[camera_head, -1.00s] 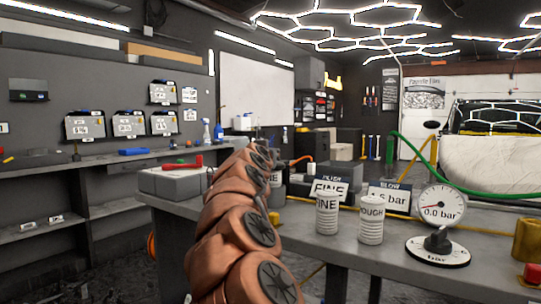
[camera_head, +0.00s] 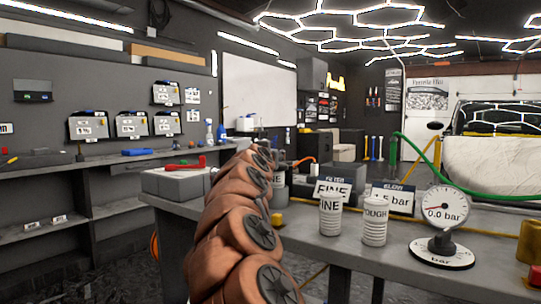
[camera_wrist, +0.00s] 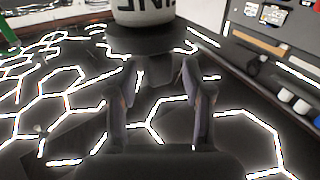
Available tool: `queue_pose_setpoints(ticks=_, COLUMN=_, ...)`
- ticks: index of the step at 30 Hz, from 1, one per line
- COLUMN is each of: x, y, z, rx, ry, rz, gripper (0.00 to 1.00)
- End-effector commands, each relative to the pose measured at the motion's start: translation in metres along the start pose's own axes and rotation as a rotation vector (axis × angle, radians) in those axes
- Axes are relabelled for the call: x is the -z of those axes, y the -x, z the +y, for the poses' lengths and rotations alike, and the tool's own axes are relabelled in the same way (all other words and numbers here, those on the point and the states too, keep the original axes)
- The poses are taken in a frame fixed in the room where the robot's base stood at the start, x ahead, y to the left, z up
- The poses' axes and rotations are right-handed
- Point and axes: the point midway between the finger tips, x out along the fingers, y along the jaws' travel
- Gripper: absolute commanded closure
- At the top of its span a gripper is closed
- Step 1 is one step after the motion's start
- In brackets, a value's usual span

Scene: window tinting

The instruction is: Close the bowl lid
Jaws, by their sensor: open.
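A white bowl-like container (camera_wrist: 143,12) with dark lettering shows at the top of the wrist view, cut off by the frame edge. A dark round part (camera_wrist: 140,40) sits at its end. My gripper (camera_wrist: 160,80) is open, with its two fingers apart and nothing between them. The container lies beyond the fingertips; I cannot tell whether they touch it. In the head view, a white container marked FINE (camera_head: 277,180) stands behind my arm, mostly hidden. My gripper is hidden there too. I cannot make out the lid's state.
White cups marked FINE (camera_head: 330,216) and ROUGH (camera_head: 374,222) stand on the grey bench (camera_head: 335,253). A pressure gauge (camera_head: 444,214) reading 0.0 bar stands right of them. A grey box (camera_head: 178,184) with a red-handled tool is left of my arm. A green hose (camera_head: 435,177) runs behind.

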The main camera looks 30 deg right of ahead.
Motion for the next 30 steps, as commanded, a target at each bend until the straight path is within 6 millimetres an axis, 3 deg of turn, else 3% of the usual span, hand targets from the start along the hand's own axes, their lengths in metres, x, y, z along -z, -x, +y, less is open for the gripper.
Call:
queue_pose_setpoints(ticks=21, x=0.002, y=0.095, z=-0.002, rx=0.004, ry=-0.001, rz=0.004, gripper=0.50)
queue_pose_setpoints(ticks=30, x=0.001, y=0.114, z=-0.002, rx=0.003, ry=-0.001, rz=0.001, gripper=0.50)
